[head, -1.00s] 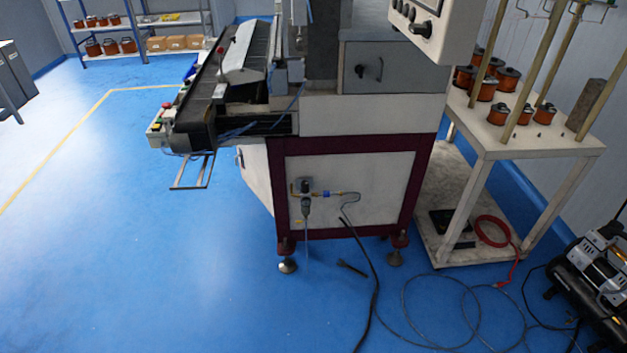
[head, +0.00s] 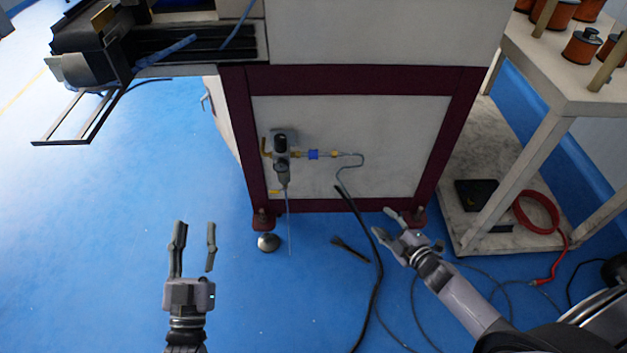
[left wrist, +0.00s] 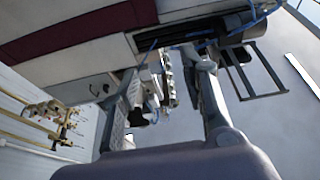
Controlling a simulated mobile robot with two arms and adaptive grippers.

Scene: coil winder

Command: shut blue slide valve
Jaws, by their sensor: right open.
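The blue slide valve (head: 313,154) is a small blue sleeve on the brass air line on the machine's lower side panel. It sits just right of the filter regulator (head: 282,158); its exact slide position is too small to tell. My left gripper (head: 195,247) is open and empty, in front of and left of the valve, fingers pointing toward the machine. In the left wrist view its two fingers (left wrist: 172,90) stand apart. My right gripper (head: 384,222) is open and empty, lower and to the right of the valve.
The machine's white panel (head: 390,130) has a dark red frame. A black hose (head: 372,240) hangs from the line to the blue floor. A table leg (head: 515,185) and a red hose (head: 545,210) are at right. A metal bracket (head: 80,120) juts out at left.

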